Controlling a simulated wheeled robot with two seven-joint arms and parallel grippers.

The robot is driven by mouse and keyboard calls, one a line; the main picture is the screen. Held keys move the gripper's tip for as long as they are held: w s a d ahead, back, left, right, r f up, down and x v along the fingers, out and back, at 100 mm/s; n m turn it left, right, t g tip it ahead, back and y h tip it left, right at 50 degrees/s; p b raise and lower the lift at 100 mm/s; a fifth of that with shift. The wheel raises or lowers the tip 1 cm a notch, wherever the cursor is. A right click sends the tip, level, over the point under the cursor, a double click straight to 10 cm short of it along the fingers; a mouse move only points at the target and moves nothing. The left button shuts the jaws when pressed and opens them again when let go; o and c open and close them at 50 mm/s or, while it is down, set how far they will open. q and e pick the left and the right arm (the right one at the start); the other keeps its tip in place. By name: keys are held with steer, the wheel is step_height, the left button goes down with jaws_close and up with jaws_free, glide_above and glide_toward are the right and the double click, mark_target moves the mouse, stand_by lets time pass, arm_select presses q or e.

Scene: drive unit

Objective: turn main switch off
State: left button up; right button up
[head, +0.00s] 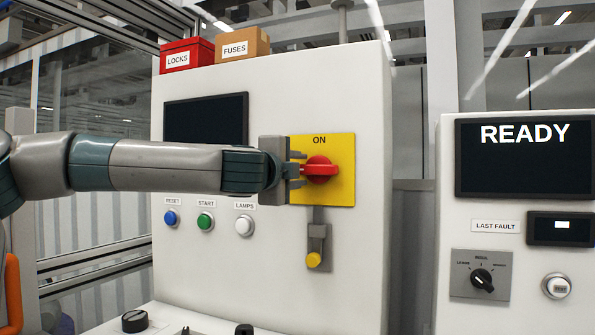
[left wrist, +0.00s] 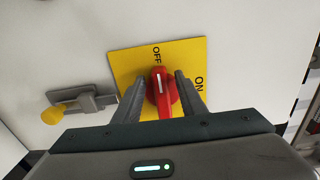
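The main switch is a red rotary handle (head: 320,169) on a yellow plate (head: 342,192) on the white cabinet. The handle lies level in the head view, with ON printed above it. In the left wrist view, the white mark on the red handle (left wrist: 159,80) points toward the OFF lettering, and ON is at the right. My left gripper (head: 298,170) is at the handle's left side. In the left wrist view, its fingers (left wrist: 160,92) stand on both sides of the handle, with narrow gaps showing. OFF is hidden in the head view. My right gripper is out of view.
A hasp with a yellow knob (head: 313,260) hangs below the plate. Reset, start and lamps buttons (head: 205,222) are under my left arm. A red locks box (head: 187,55) and a fuses box (head: 243,44) sit on top. A READY screen (head: 524,158) is at right.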

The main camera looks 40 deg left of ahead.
arm_select(q)
steer(key=shift+s, duration=0.1)
